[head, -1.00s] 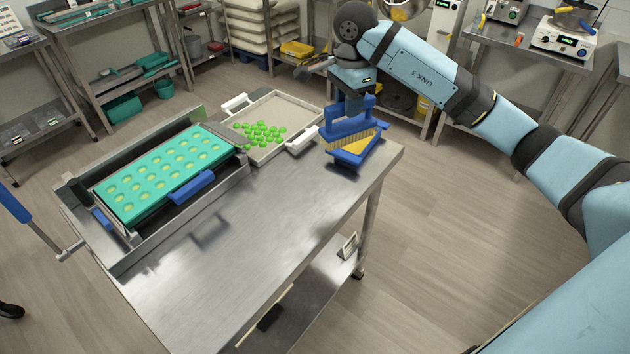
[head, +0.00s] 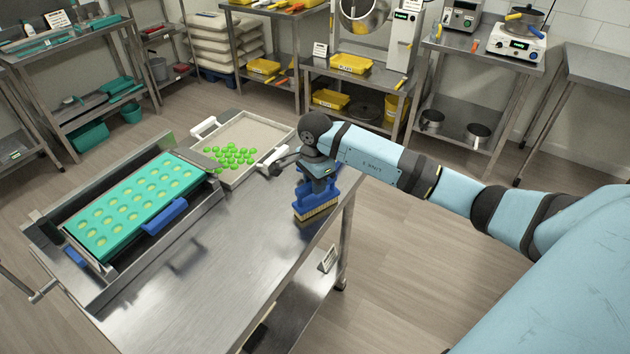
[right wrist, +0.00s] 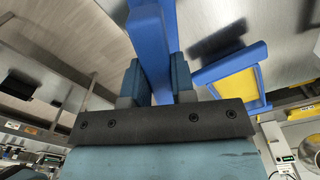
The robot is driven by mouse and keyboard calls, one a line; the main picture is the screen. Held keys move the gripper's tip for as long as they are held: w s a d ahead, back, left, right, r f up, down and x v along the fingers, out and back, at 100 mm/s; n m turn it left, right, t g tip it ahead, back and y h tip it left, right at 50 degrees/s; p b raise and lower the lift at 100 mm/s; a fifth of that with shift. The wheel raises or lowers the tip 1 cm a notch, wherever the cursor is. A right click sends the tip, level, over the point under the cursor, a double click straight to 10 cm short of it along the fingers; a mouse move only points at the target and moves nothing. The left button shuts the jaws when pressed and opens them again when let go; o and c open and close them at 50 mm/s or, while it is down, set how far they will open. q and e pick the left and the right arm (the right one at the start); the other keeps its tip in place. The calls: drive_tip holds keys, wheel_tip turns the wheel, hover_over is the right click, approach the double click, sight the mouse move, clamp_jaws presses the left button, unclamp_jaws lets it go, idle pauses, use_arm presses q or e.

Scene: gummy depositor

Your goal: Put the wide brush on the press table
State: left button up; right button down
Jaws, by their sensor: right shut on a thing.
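The wide brush (head: 317,207) is blue with a row of tan bristles. It is upright, bristles down, over the far right corner of the steel press table (head: 215,270). My right gripper (head: 318,178) is shut on its blue handle, which runs between the two fingers in the right wrist view (right wrist: 152,45). I cannot tell whether the bristles touch the table top. My left gripper is not in view.
A blue-framed yellow piece (right wrist: 232,78) shows beside the brush in the right wrist view. The teal mould (head: 135,205) sits in the press at the left. A tray (head: 255,135) with green gummies stands behind. The table's front middle is clear.

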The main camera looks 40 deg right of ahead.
drive_tip(key=shift+f, duration=0.2)
drive_tip(key=c, duration=1)
unclamp_jaws()
drive_tip(key=shift+o, duration=0.2)
drive_tip(key=shift+r, duration=0.1)
drive_tip(key=shift+r, duration=0.25)
wheel_tip(320, 180, up, 12)
drive_tip(key=b, duration=0.2)
drive_tip(key=shift+f, duration=0.15)
